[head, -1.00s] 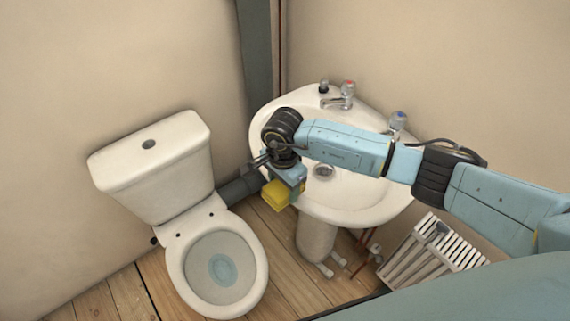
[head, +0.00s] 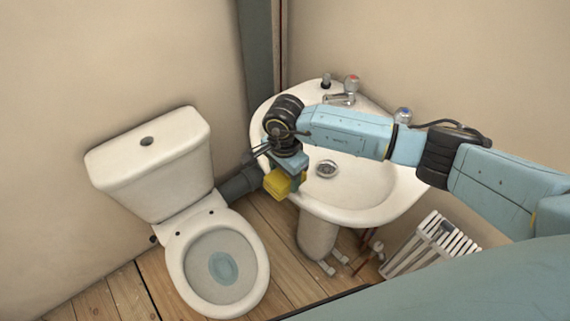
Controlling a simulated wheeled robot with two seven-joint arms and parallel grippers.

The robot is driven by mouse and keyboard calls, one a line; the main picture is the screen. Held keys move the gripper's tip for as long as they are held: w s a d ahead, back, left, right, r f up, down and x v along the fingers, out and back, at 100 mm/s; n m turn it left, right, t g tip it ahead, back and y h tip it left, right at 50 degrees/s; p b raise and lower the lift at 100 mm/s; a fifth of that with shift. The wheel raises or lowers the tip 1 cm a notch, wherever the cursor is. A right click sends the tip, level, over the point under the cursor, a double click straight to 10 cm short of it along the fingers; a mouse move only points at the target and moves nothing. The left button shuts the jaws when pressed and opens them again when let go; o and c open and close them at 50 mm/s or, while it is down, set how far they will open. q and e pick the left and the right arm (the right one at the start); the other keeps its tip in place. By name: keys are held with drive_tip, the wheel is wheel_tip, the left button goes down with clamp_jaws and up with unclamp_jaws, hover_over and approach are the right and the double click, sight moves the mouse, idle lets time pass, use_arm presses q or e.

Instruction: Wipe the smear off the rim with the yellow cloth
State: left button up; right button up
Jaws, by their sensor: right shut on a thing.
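The yellow cloth (head: 277,184) is a folded, blocky piece at the left front edge of the white basin. My right gripper (head: 289,172) is shut on it and points down, with the arm reaching in from the right across the basin (head: 347,215). The cloth is at or close over the basin's left rim; I cannot tell whether it touches. The gripper and wrist hide part of that rim. I see no smear on the visible part of the rim. My left gripper is not in view.
A white toilet (head: 213,262) with an open bowl stands to the left. Two taps (head: 350,85) (head: 402,117) stand at the basin's back. A grey pipe (head: 240,183) runs behind the cloth. A slatted white radiator (head: 432,245) stands at the lower right. Wooden floor lies between toilet and basin.

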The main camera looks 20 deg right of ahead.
drive_tip(key=shift+s+a, duration=0.1)
drive_tip(key=shift+a, duration=0.3)
drive_tip(key=shift+s+a+r, duration=0.1)
drive_tip(key=shift+a+r, duration=0.1)
wheel_tip(320, 180, up, 2)
drive_tip(key=shift+p, duration=0.5)
drive_tip(key=shift+r+p, duration=0.5)
drive_tip(key=shift+r, duration=0.05)
drive_tip(key=shift+r+p, duration=1.35)
drive_tip(key=shift+r, duration=0.95)
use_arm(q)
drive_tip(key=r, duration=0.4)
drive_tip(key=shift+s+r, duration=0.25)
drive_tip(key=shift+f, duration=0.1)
use_arm(e)
drive_tip(key=shift+f, duration=0.1)
